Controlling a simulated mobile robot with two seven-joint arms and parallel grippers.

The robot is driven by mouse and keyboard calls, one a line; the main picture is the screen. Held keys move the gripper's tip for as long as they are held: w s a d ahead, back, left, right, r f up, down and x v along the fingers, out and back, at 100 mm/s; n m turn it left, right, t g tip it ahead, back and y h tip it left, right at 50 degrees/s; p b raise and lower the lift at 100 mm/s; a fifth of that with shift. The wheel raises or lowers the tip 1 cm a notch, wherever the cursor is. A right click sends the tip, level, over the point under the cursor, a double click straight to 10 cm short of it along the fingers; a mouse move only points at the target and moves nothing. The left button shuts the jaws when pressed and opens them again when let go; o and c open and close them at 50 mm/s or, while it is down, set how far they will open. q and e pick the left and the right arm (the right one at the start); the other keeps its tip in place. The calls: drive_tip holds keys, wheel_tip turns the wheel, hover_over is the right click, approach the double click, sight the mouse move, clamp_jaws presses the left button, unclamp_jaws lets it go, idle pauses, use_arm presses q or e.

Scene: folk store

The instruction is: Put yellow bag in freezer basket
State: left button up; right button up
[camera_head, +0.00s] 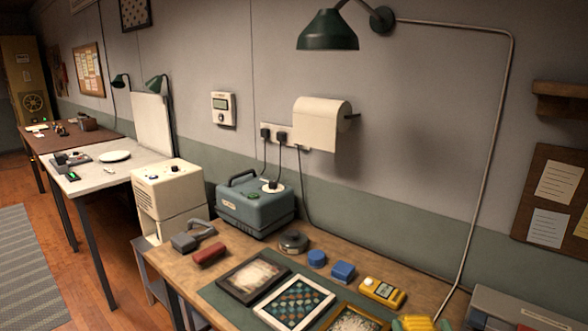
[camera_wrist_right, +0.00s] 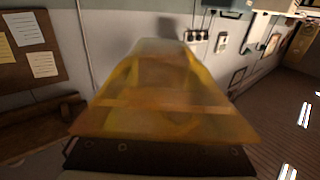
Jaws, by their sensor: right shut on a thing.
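The yellow bag (camera_wrist_right: 160,95) fills the middle of the right wrist view. It is see-through and blurred. My right gripper (camera_wrist_right: 155,155) is shut on it; its dark edge shows just below the bag, and the fingertips are largely hidden. In the head view, a yellow shape (camera_head: 418,323) at the bottom edge, right of centre, looks like the bag, partly cut off. My left gripper is in neither view. I see no freezer basket in these frames.
A wooden workbench (camera_head: 225,232) holds picture frames, a yellow meter (camera_head: 382,292), blue blocks, a red block and a blue-grey machine (camera_head: 257,208). A grey case (camera_head: 515,308) is at lower right. A green lamp (camera_head: 327,32) hangs above. Open floor (camera_head: 100,275) lies at left.

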drive_tip(key=shift+n+y, duration=0.3)
drive_tip(key=shift+y, duration=0.2)
drive_tip(key=s+f, duration=0.1)
drive_tip(key=s+a+f, duration=0.1)
drive_tip(key=f, duration=0.1)
drive_tip(key=shift+s+f, duration=0.25)
drive_tip(key=shift+f, duration=0.05)
